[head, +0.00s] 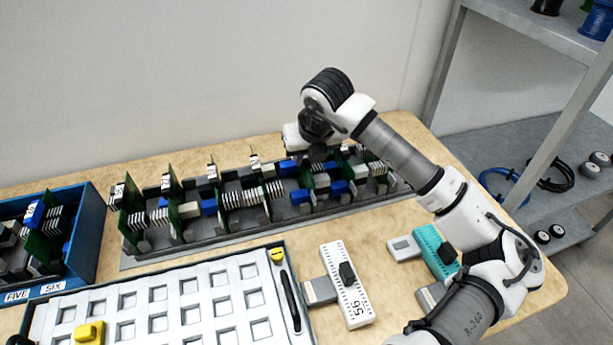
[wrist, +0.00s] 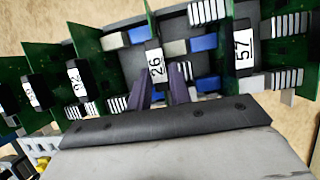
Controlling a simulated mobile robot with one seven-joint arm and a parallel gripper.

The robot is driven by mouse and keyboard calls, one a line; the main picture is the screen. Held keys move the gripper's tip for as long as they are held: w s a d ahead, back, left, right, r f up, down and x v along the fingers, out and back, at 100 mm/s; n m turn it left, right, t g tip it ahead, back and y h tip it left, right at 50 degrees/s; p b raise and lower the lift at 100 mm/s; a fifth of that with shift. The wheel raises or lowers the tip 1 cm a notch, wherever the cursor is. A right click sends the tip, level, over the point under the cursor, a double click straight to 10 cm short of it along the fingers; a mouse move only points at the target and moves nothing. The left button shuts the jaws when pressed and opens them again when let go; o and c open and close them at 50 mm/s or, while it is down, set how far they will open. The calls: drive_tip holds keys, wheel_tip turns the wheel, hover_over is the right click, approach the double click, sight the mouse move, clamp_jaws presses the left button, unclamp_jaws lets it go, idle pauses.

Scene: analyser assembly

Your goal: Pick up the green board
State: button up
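Several green boards stand upright in a dark rack (head: 225,241) on the table, each with a black tab and a white label. In the wrist view, one green board (wrist: 138,58) labelled 26 is straight ahead of my gripper (wrist: 160,92), and a green board (wrist: 243,40) labelled 57 is to its right. My gripper is low over the right half of the rack in the head view. Its two dark fingers are apart, near the lower end of the 26 label. I cannot tell whether they touch the tab. In the head view my wrist hides the fingertips and the boards beneath.
A blue bin (head: 87,240) with more boards is at the left. A grey grid tray (head: 205,310) with yellow pieces lies in front. A white block (head: 346,290) marked 56 and a teal block (head: 436,250) lie at the right. A metal shelf (head: 490,150) stands beyond the table.

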clamp_jaws()
drive_tip(key=shift+r, duration=0.1)
wheel_tip(320, 180, up, 20)
drive_tip(key=b, duration=0.2)
idle(0.8)
